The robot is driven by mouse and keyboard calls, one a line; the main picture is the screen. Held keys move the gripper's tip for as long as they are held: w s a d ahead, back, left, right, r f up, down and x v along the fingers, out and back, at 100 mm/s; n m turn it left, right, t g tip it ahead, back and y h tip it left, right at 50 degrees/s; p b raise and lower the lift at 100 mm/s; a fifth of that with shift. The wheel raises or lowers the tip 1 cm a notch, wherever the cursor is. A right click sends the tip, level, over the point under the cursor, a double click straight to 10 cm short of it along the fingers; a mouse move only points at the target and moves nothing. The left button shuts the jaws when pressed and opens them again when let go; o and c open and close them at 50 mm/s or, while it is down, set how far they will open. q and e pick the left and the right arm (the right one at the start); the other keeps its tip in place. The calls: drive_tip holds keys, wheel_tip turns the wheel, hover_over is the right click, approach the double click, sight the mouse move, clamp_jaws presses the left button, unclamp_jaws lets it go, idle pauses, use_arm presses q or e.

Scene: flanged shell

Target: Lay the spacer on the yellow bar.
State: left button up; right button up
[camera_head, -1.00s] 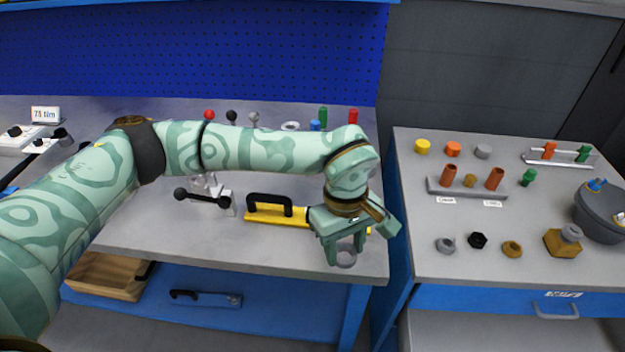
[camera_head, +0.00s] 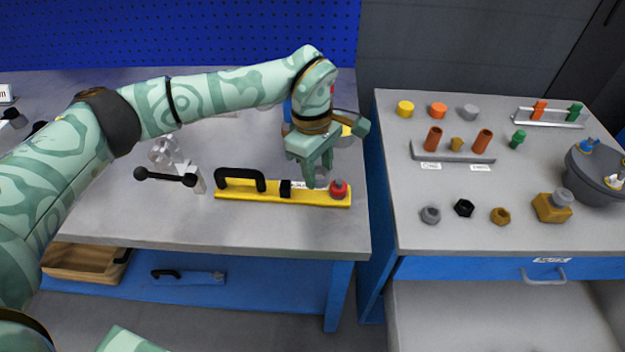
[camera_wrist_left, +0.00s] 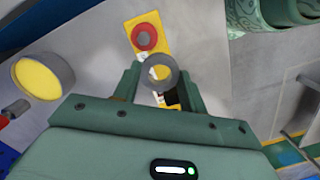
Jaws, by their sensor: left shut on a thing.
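The yellow bar (camera_head: 290,196) lies on the left bench, with a black handle on its left part and a red round piece with a grey top (camera_head: 338,189) at its right end. In the wrist view the bar (camera_wrist_left: 160,50) runs behind the spacer. The spacer, a grey ring (camera_wrist_left: 158,73), is held between the fingertips of my left gripper (camera_head: 318,178), which is shut on it. Yellow shows through its hole. The gripper is over the bar, just left of the red piece; I cannot tell how high the ring is. My right gripper is not in view.
A round dish with a yellow inside (camera_wrist_left: 42,76) stands behind the gripper. A grey clamp with a black lever (camera_head: 168,177) stands left of the bar. The right bench (camera_head: 400,190) carries several plugs, nuts and a grey bowl. The bench front before the bar is clear.

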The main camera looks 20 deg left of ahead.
use_arm(q)
drive_tip(key=shift+w+a+f, duration=0.1)
drive_tip(key=shift+a+f, duration=0.1)
drive_tip(key=shift+f, duration=0.05)
drive_tip(key=f, duration=0.1)
drive_tip(key=f+b, duration=0.1)
drive_tip(key=f, duration=0.1)
drive_tip(key=a+f+b, duration=0.1)
drive_tip(key=shift+w+a+f, duration=0.1)
drive_tip(key=shift+w+f, duration=0.15)
drive_tip(key=shift+f, duration=0.1)
drive_tip(key=shift+r, duration=0.15)
drive_tip(key=o, duration=1)
drive_tip(key=shift+o, duration=0.2)
wheel_tip(320, 180, up, 12)
drive_tip(key=a+p, duration=0.1)
drive_tip(key=p, duration=0.2)
drive_tip(key=shift+w+a, duration=0.15)
